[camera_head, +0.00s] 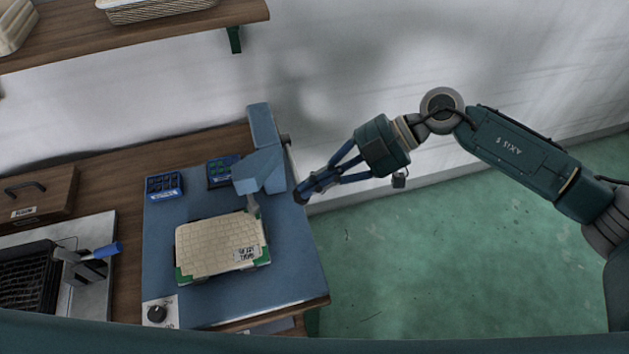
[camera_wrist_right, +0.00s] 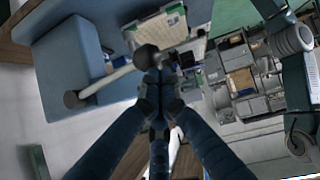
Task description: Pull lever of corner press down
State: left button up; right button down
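In the head view the lever is mostly hidden. My right gripper (camera_head: 303,192) is beside the press's right side, fingers together. In the wrist view its tips (camera_wrist_right: 157,82) are right at the knob; I cannot tell whether they touch it. My left gripper is out of view.
Two blue bins (camera_head: 163,186) (camera_head: 221,171) sit behind the panel. A dark rack with a blue-handled tool (camera_head: 103,250) lies left. A wooden shelf (camera_head: 130,35) hangs above. Green floor (camera_head: 430,250) is open to the right.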

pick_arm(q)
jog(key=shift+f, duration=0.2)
pick_arm(e)
jog(key=f, duration=0.2)
jog(key=s+f, duration=0.1)
jog(key=shift+d, duration=0.3)
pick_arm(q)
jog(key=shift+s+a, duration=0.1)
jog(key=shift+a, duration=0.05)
pick_arm(e)
jog(key=shift+w+d, duration=0.1)
jog(key=a+r+v, duration=0.1)
jog(key=r+v, duration=0.1)
jog(key=v, duration=1.1)
jog(key=shift+w+a+r, duration=0.15)
jog(key=shift+w+a, duration=0.05)
jog(key=shift+a, duration=0.05)
jog(key=shift+s, duration=0.1)
